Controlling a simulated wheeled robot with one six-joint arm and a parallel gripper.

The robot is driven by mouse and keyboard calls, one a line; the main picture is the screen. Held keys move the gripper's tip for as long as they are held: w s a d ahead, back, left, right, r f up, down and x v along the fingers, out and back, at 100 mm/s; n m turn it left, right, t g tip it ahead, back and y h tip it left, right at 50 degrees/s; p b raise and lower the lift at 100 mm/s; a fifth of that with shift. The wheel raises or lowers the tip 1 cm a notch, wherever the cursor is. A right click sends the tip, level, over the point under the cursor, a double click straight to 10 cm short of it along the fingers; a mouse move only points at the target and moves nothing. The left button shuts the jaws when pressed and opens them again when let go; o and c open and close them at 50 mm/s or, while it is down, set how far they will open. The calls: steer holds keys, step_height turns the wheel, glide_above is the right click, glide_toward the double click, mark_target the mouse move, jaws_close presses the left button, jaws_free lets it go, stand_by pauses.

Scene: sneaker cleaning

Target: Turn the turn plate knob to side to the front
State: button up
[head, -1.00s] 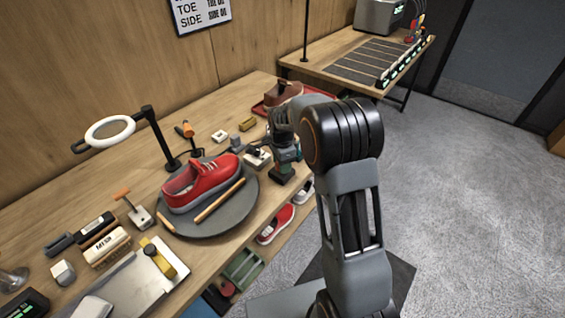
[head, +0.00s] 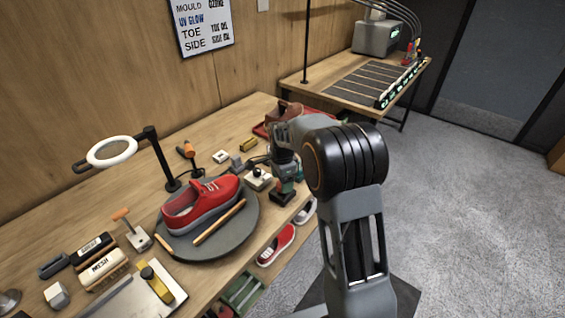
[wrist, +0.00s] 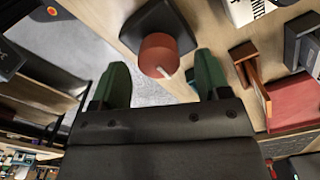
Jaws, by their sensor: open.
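The turn plate (head: 236,240) is a round dark grey disc with a red sneaker (head: 205,200) and a wooden stick lying on it. A red round knob (head: 287,187) on a black base stands right of the plate, near the table's front edge. It shows larger in the wrist view (wrist: 158,54), with a white mark on its lower edge there. My gripper (head: 286,180) points down over the knob. In the wrist view its green fingers (wrist: 161,61) are open, one on each side of the knob, with gaps showing. Contact cannot be told.
A white box with a dark top (head: 258,179) stands left of the knob. A ring lamp (head: 112,152) and brushes (head: 102,268) are at the left. Shoes (head: 277,245) sit on a shelf below the front edge.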

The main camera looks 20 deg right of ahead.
step_height(320, 180, up, 12)
stand_by(0.4)
stand_by(0.4)
steer(key=s+f+n+t, duration=0.2)
steer(key=s+n+t, duration=0.1)
steer(key=s+n, duration=1.3)
steer(key=s, duration=0.7)
steer(key=shift+f, duration=0.2)
steer(key=shift+s, duration=0.1)
